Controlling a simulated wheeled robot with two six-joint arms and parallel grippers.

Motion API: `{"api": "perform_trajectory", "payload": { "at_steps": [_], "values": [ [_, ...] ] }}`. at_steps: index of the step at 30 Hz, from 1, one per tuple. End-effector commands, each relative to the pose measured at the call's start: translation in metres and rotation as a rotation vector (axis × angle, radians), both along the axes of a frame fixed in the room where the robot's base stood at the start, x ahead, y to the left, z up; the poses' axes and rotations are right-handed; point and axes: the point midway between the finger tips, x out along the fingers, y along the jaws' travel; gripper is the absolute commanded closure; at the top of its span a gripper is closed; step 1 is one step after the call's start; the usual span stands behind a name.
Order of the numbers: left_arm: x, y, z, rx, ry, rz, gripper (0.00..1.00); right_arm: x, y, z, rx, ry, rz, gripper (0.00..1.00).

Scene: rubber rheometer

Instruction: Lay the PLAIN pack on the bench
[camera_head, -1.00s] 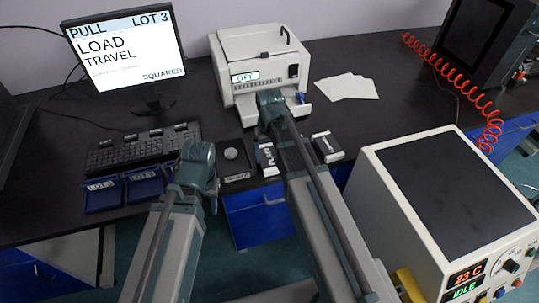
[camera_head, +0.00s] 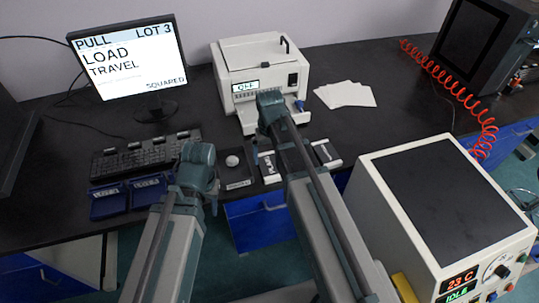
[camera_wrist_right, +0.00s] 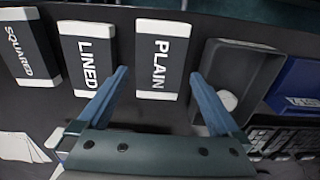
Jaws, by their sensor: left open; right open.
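The PLAIN pack (camera_wrist_right: 165,45), dark with white ends, lies flat on the black bench in the right wrist view. My right gripper (camera_wrist_right: 158,76) is open and empty above it, with one finger over each side of the pack. The LINED pack (camera_wrist_right: 92,50) and the SQUARED pack (camera_wrist_right: 28,48) lie to its left.
A dark tray (camera_wrist_right: 211,105) with a pale round piece sits right of the PLAIN pack. Blue lot bins (camera_head: 108,203) and a keyboard (camera_head: 145,158) are at left. A white machine reading OFF (camera_head: 265,62) stands behind, white sheets (camera_head: 345,94) beside it.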

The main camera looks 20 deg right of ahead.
Motion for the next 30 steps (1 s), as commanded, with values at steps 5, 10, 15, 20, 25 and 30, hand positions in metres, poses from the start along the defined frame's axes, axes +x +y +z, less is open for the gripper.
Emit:
{"api": "perform_trajectory", "payload": {
  "at_steps": [5, 10, 15, 20, 25, 30],
  "values": [
    [0.0, 0.0, 0.036, 0.0, 0.0, 0.0, 0.58, 0.0, 0.0, 0.036, 0.0, 0.0, 0.0, 0.0],
    [0.0, 0.0, 0.062, 0.0, 0.0, 0.0, 0.58, 0.0, 0.0, 0.062, 0.0, 0.0, 0.0, 0.0],
    [0.0, 0.0, 0.081, 0.0, 0.0, 0.0, 0.58, 0.0, 0.0, 0.08, 0.0, 0.0, 0.0, 0.0],
    [0.0, 0.0, 0.085, 0.0, 0.0, 0.0, 0.58, 0.0, 0.0, 0.085, 0.0, 0.0, 0.0, 0.0],
    [0.0, 0.0, 0.084, 0.0, 0.0, 0.0, 0.58, -0.014, 0.012, 0.084, -0.007, 0.005, 0.026, 0.0],
    [0.0, 0.0, 0.084, 0.0, 0.0, 0.0, 0.58, -0.077, 0.064, 0.084, -0.048, 0.023, 0.154, 0.0]
  ]
}}
